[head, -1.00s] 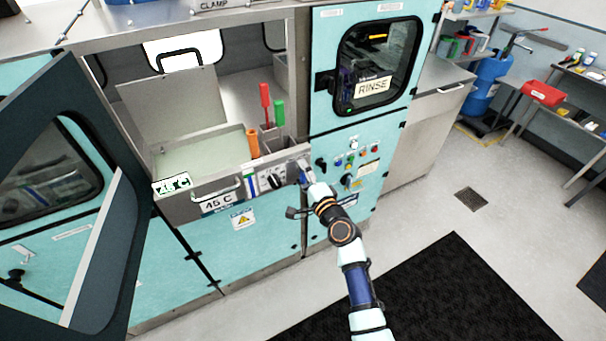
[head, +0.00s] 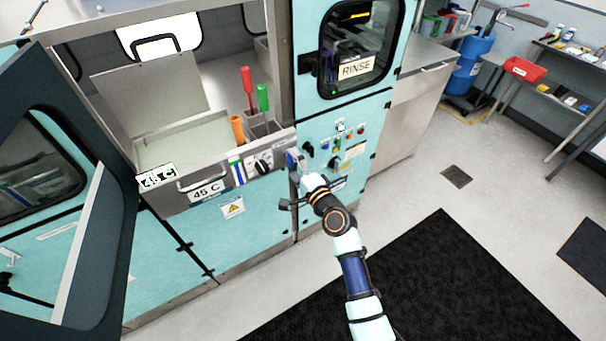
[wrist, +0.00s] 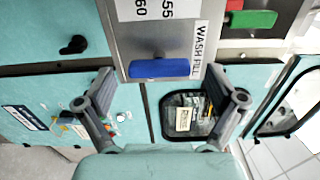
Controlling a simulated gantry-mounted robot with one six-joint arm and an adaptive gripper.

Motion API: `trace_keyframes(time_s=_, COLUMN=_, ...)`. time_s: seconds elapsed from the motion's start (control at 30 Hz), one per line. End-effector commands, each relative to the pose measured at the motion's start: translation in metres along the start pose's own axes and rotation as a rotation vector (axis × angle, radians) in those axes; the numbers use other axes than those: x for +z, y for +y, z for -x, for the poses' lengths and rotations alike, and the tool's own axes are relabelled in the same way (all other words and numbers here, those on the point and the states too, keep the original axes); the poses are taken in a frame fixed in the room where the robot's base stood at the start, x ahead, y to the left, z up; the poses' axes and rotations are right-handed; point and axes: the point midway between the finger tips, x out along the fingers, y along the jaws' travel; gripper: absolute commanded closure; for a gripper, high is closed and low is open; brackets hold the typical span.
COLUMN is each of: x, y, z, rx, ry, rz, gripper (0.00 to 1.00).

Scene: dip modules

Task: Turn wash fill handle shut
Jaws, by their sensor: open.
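The wash fill handle (wrist: 160,68) is a blue bar on a grey metal panel, beside a "WASH FILL" label (wrist: 201,48). In the wrist view it lies crosswise between my gripper's (wrist: 160,76) two fingertips, which are spread wide with one on each side. My gripper is open and empty. I cannot tell how far the fingertips are from the handle in depth, and no contact shows. In the head view my gripper (head: 298,170) is at the right end of the sink front, where it largely hides the handle.
A black knob (head: 263,167) is left of my gripper. The rinse control panel (head: 338,145), with buttons and dark knobs, is close on its right. Red and green handles (head: 247,82) stand in a holder above. An open dark door (head: 70,190) is at far left.

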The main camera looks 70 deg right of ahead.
Motion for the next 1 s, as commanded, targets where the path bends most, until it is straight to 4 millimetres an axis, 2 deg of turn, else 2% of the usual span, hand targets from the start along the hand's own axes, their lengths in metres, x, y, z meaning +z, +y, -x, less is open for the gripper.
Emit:
trace_keyframes(time_s=0.03, x=-0.001, y=0.002, z=0.014, rx=0.0, ry=0.003, rz=-0.001, gripper=0.06)
trace_keyframes(time_s=0.2, x=-0.001, y=0.001, z=0.057, rx=0.001, ry=0.003, rz=-0.001, gripper=0.06)
trace_keyframes(time_s=0.4, x=-0.001, y=0.001, z=0.089, rx=0.0, ry=0.003, rz=-0.002, gripper=0.06)
trace_keyframes(time_s=0.53, x=0.0, y=0.0, z=0.096, rx=0.0, ry=0.001, rz=-0.002, gripper=0.06)
trace_keyframes(time_s=1.0, x=0.0, y=0.0, z=0.095, rx=0.0, ry=0.001, rz=-0.001, gripper=0.06)
